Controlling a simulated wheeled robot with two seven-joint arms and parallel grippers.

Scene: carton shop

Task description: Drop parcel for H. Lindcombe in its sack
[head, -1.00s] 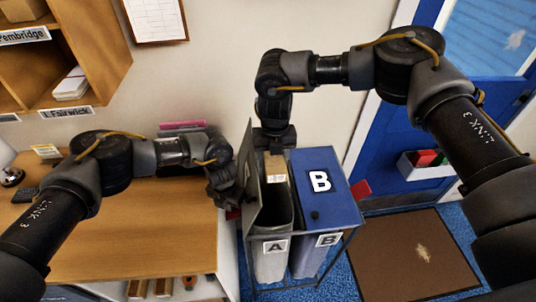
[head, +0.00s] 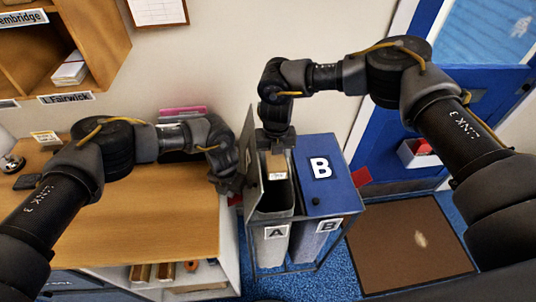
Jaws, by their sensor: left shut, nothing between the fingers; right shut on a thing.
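A tan parcel with a pale label (head: 279,163) hangs from my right gripper (head: 276,146) in the mouth of sack A (head: 272,256). The gripper points down and is shut on the parcel's upper end. The parcel's lower part is in the dark opening, and the name on its label is too small to read. Sack A's lid (head: 252,170) stands raised on the left side. My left gripper (head: 231,186) is shut and empty beside that lid, near the desk's right edge.
Sack B (head: 306,243) is beside sack A under a shut blue lid (head: 332,188); both hang in a dark metal frame. The wooden desk (head: 140,215) is at the left. A brown mat (head: 407,244) lies before the blue door. Pigeonholes (head: 105,35) are at the upper left.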

